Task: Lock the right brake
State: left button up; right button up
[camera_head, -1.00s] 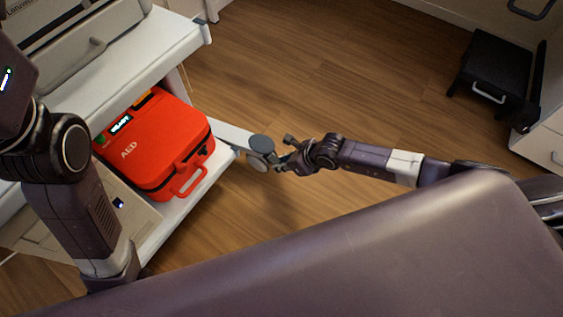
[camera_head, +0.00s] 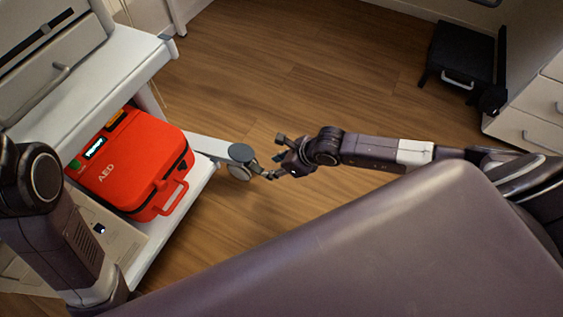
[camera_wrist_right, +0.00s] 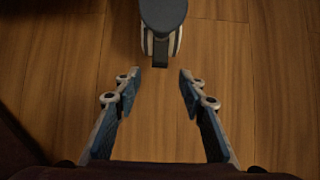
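The right caster wheel (camera_head: 241,160) of the white cart sits at the end of a pale leg, with a grey round cover on top. In the right wrist view the caster (camera_wrist_right: 163,18) is at the top centre, and a dark brake tab (camera_wrist_right: 160,52) sticks out from it toward me. My right gripper (camera_head: 268,175) is low near the floor, just right of the caster. In the wrist view its two fingers (camera_wrist_right: 158,85) are apart with only floor between them, and the tab lies just ahead of the fingertips. My left gripper is outside the picture; only the left arm shows.
The white cart (camera_head: 140,62) carries a red AED case (camera_head: 135,165) on its lower shelf, left of the caster. A black step stool (camera_head: 462,60) stands at the far right by white drawers (camera_head: 540,115). The wooden floor between is clear.

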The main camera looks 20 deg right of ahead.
jog(key=shift+v, duration=2.4)
